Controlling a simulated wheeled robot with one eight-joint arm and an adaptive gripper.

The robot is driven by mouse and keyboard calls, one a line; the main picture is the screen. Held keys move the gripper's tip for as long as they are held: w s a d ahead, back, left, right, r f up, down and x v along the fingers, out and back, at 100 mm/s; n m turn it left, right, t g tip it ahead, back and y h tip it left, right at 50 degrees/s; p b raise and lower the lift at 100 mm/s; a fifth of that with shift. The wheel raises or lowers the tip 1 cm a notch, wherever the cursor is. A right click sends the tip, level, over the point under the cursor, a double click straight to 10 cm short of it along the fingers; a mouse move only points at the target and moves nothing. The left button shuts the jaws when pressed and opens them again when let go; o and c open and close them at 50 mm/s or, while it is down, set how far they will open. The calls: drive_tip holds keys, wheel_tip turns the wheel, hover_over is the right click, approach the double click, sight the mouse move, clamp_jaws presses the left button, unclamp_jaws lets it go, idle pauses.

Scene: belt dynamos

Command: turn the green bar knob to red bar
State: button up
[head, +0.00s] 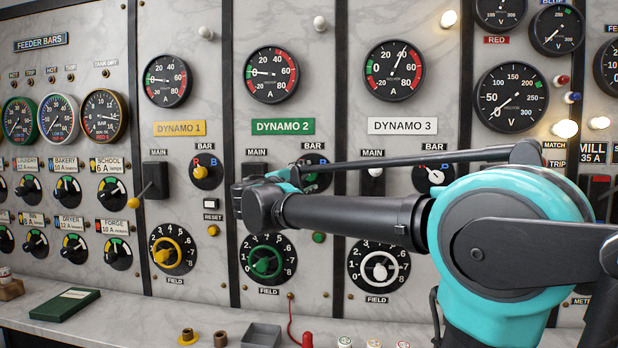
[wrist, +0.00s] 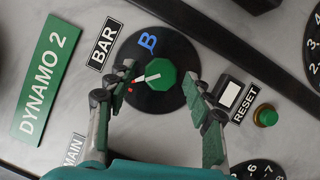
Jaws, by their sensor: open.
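The green bar knob (wrist: 158,75) is eight-sided and sits on a round black dial (wrist: 182,53) in the Dynamo 2 panel. In the head view my arm mostly hides this dial (head: 319,160).
A RESET plate (wrist: 229,94) and green button (wrist: 265,116) are close to the right finger. The Dynamo 1 yellow bar knob (head: 201,172) and Dynamo 3 white bar knob (head: 436,177) flank this panel. A shelf (head: 130,310) with a grey tray (head: 260,337) runs below.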

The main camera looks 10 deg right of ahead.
drive_tip(key=v, duration=1)
drive_tip(key=shift+s, duration=0.25)
drive_tip(key=shift+a, duration=0.1)
